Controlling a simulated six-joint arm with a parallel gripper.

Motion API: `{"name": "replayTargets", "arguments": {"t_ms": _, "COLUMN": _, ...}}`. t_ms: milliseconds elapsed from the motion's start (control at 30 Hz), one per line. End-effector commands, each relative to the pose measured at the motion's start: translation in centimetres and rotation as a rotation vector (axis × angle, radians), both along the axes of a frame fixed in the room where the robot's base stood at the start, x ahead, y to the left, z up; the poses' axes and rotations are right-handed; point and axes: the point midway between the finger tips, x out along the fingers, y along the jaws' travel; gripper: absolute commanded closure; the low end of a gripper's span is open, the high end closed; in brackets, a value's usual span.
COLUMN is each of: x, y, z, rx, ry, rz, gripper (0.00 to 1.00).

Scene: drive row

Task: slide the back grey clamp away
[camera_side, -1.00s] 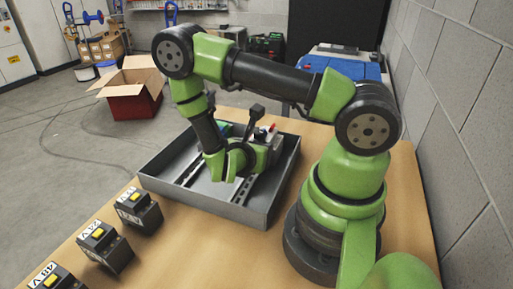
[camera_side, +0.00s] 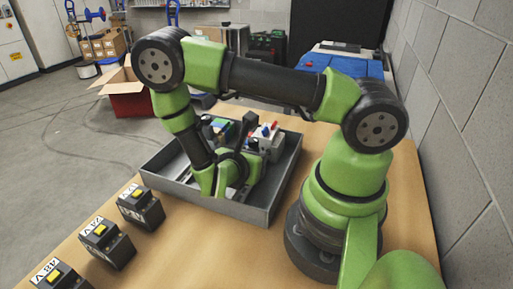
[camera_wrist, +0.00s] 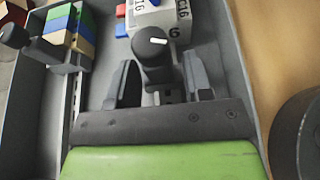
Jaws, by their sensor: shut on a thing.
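A grey clamp with a dark upright knob (camera_wrist: 152,48) stands in the wrist view on the right-hand rail, between my fingers. The knob also shows in the side view (camera_side: 244,121). My gripper (camera_wrist: 160,82) is shut on this clamp, with one finger on each side, low in the tray. My gripper (camera_side: 240,160) hides the clamp's lower part in the side view. A second clamp with a dark knob (camera_wrist: 12,36) is on the left rail, beside blue, green and beige blocks (camera_wrist: 64,30).
The grey tray (camera_side: 262,213) surrounds the rails with raised walls, close to my gripper. Several black boxes with yellow tops (camera_side: 140,207) stand along the table's left edge. The wooden table (camera_side: 205,255) is clear in front of the tray.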

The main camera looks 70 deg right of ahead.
Motion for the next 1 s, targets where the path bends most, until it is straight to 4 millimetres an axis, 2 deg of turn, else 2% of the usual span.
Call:
{"name": "replayTargets", "arguments": {"t_ms": 133, "x": 0.1, "y": 1.4, "z": 0.0, "rx": 0.0, "ry": -0.005, "rz": 0.003, "gripper": 0.96}}
{"name": "replayTargets", "arguments": {"t_ms": 433, "x": 0.0, "y": 1.5, "z": 0.0, "rx": 0.001, "ry": -0.004, "rz": -0.001, "gripper": 0.96}}
{"name": "replayTargets", "arguments": {"t_ms": 467, "x": 0.0, "y": 1.5, "z": 0.0, "rx": 0.001, "ry": -0.004, "rz": -0.001, "gripper": 0.52}}
{"name": "replayTargets", "arguments": {"t_ms": 500, "x": 0.0, "y": 1.5, "z": 0.0, "rx": 0.001, "ry": -0.004, "rz": -0.001, "gripper": 0.47}}
{"name": "replayTargets", "arguments": {"t_ms": 833, "x": 0.0, "y": 1.8, "z": 0.2, "rx": 0.0, "ry": -0.004, "rz": 0.002, "gripper": 0.47}}
{"name": "replayTargets", "arguments": {"t_ms": 1000, "x": 0.1, "y": 4.0, "z": 1.0, "rx": 0.003, "ry": -0.007, "rz": 0.007, "gripper": 0.47}}
